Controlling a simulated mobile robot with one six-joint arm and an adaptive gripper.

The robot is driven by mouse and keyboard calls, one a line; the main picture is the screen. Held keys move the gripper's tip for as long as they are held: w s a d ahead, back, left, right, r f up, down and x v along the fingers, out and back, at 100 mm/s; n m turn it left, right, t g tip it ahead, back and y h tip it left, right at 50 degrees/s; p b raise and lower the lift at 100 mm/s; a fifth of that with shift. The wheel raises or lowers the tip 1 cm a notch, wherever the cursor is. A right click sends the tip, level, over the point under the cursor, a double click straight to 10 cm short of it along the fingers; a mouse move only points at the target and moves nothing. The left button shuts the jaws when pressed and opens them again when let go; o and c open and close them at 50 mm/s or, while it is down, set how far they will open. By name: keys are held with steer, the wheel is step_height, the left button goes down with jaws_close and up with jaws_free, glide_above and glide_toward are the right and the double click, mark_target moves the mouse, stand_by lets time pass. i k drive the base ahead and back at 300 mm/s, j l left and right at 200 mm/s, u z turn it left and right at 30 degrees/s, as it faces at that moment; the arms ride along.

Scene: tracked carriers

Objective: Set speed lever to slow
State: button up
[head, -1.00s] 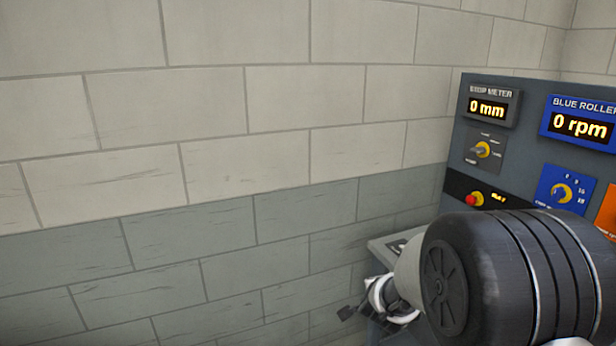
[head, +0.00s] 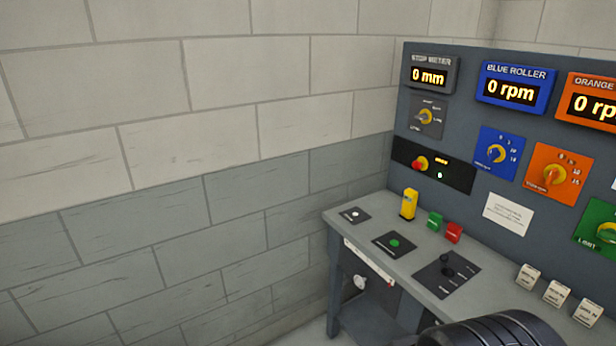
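A grey control desk (head: 400,228) carries the controls. A black joystick-like lever (head: 447,266) stands on a dark plate on the desk top; its label is too small to read. A yellow upright handle (head: 409,203) stands at the back of the desk. I cannot tell which of these is the speed lever. My gripper is out of the picture; only a black part of my arm shows at the bottom right.
The panel holds a blue dial (head: 497,153), an orange dial (head: 552,177) and a red knob (head: 420,163). A block wall (head: 150,170) fills the left.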

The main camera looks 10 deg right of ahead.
mark_target(444, 259)
steer(key=z, duration=1.1)
